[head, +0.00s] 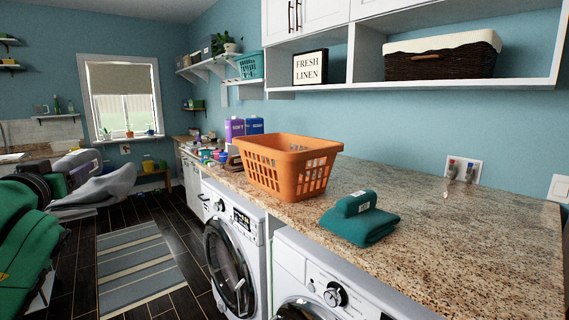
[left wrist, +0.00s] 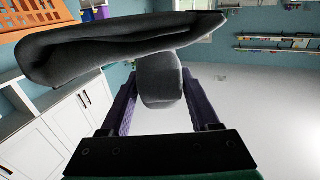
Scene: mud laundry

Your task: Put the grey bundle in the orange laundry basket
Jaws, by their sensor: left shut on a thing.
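The orange laundry basket (head: 296,156) stands upright on the granite counter in the middle of the head view, with slotted walls. Part of it shows at the upper left of the left wrist view (left wrist: 38,14). My left gripper (head: 82,170) is at the left of the head view, well away from the basket. It is shut on the grey bundle (head: 112,186), a folded cloth with a rounded grip part. In the left wrist view the grip part (left wrist: 160,82) sits between my purple fingers, and the cloth (left wrist: 110,48) extends beyond them. My right gripper is not in view.
A teal bundle (head: 360,222) lies on the counter (head: 460,240) right of the basket. White washers (head: 228,245) are below the counter. A striped rug (head: 140,268) lies on the open floor.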

